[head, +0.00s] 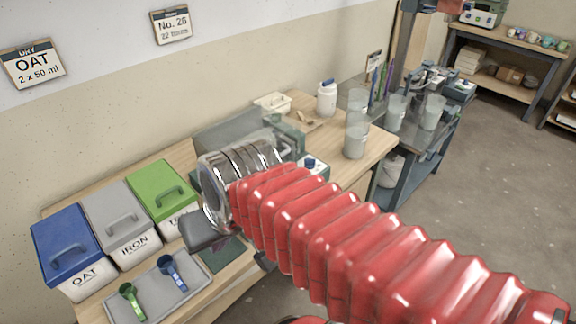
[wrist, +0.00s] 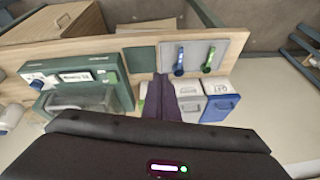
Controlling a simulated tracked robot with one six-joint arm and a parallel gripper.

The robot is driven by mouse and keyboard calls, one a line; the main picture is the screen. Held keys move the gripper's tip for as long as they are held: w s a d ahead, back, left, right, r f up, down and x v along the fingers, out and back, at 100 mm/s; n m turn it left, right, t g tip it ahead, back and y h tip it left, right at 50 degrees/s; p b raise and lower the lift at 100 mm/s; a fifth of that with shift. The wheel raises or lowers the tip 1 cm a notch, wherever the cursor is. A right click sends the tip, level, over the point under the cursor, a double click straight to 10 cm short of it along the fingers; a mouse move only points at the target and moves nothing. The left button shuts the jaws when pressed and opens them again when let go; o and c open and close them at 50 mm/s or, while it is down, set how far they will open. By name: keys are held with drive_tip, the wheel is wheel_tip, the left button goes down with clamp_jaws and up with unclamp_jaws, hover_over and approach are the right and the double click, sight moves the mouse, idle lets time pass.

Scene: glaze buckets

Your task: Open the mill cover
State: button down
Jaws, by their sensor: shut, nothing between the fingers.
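The mill looks to be the green machine (wrist: 122,84) with a small display and a blue knob, at the left in the wrist view. In the head view my arm hides most of it; a green part (head: 288,140) shows behind the wrist. A smoky see-through cover (wrist: 80,98) shows at the machine's rear side in the wrist view. A grey panel (head: 222,132) stands behind my wrist in the head view; I cannot tell whether it is that cover. My gripper (wrist: 163,80) is shut and empty, beside the machine and apart from the cover.
Blue (head: 66,245), grey (head: 120,218) and green-lidded (head: 160,190) buckets stand left on the bench. A tray (head: 185,292) holds a blue and a green scoop. A white bottle (head: 326,98) and clear beakers (head: 355,138) stand to the right. The wall is close behind.

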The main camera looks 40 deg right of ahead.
drive_tip(key=w+d+f+m+t+y, duration=0.1)
drive_tip(key=w+d+f+m+y, duration=0.3)
drive_tip(key=m, duration=0.5)
drive_tip(key=w+d+f+m+t+y, duration=0.1)
drive_tip(key=w+d+f+m+y, duration=0.15)
drive_tip(key=d+m, duration=0.45)
drive_tip(key=s+d+f+m+t+h, duration=0.1)
drive_tip(key=d+f+m+t+h, duration=0.1)
drive_tip(key=d+m, duration=0.7)
drive_tip(key=s+d+f+m+t+h, duration=0.1)
drive_tip(key=d+m+t+h, duration=0.3)
drive_tip(key=d+m, duration=0.5)
drive_tip(key=d+f+t, duration=0.1)
drive_tip(key=d, duration=0.2)
drive_tip(key=shift+s+f+h, duration=0.2)
drive_tip(key=shift+s+h, duration=0.1)
drive_tip(key=shift+h, duration=0.05)
drive_tip(key=shift+w, duration=0.1)
drive_tip(key=x, duration=1)
drive_tip(key=shift+w, duration=0.1)
drive_tip(key=shift+w+r, duration=0.45)
drive_tip(key=shift+r, duration=0.4)
drive_tip(key=shift+w+r, duration=0.5)
drive_tip(key=shift+r, duration=0.35)
